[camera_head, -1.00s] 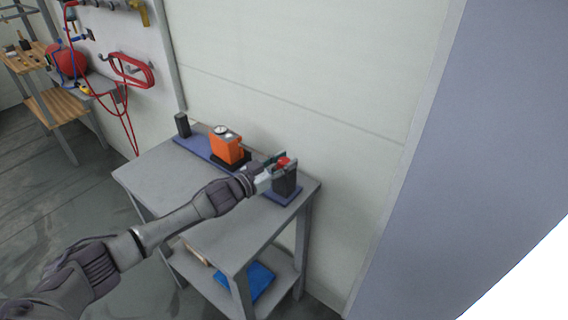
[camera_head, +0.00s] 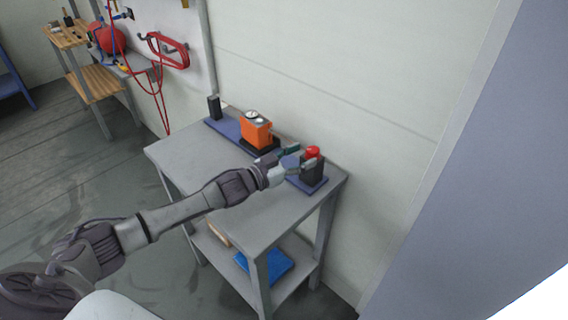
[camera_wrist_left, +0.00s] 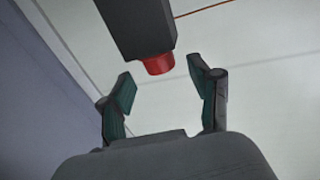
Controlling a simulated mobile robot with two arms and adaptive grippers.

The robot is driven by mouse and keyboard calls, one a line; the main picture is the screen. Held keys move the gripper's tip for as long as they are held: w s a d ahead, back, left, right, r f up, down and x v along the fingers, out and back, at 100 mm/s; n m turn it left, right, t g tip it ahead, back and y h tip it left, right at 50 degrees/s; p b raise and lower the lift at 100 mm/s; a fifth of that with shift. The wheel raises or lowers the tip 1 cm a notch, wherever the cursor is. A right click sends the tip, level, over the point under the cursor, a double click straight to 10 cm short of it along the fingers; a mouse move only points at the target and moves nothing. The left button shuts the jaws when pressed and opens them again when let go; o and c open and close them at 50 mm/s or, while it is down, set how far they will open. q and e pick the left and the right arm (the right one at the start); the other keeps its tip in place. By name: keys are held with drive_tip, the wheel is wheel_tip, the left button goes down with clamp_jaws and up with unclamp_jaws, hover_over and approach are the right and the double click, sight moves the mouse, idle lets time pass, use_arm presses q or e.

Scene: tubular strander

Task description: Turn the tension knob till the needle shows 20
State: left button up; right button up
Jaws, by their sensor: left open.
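The red tension knob (camera_head: 312,152) sits on top of a black post (camera_head: 313,171) at the right end of the blue base. My left gripper (camera_head: 301,156) is open just left of the knob. In the left wrist view the red knob (camera_wrist_left: 158,64) lies ahead of and between the open fingertips (camera_wrist_left: 160,76), apart from both. The orange gauge box (camera_head: 256,133) stands mid-base with a round dial (camera_head: 251,115) on top. The dial is too small to read its needle. My right gripper is not in view.
The base (camera_head: 224,126) lies along the back of a grey table (camera_head: 190,152), with a second black post (camera_head: 214,107) at its left end. A wall stands close behind. A blue bin (camera_head: 272,263) is on the lower shelf. The table's front left is clear.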

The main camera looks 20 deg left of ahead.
use_arm(q)
drive_tip(key=v, duration=0.7)
drive_tip(key=shift+s+a, duration=0.2)
drive_tip(key=shift+s, duration=0.1)
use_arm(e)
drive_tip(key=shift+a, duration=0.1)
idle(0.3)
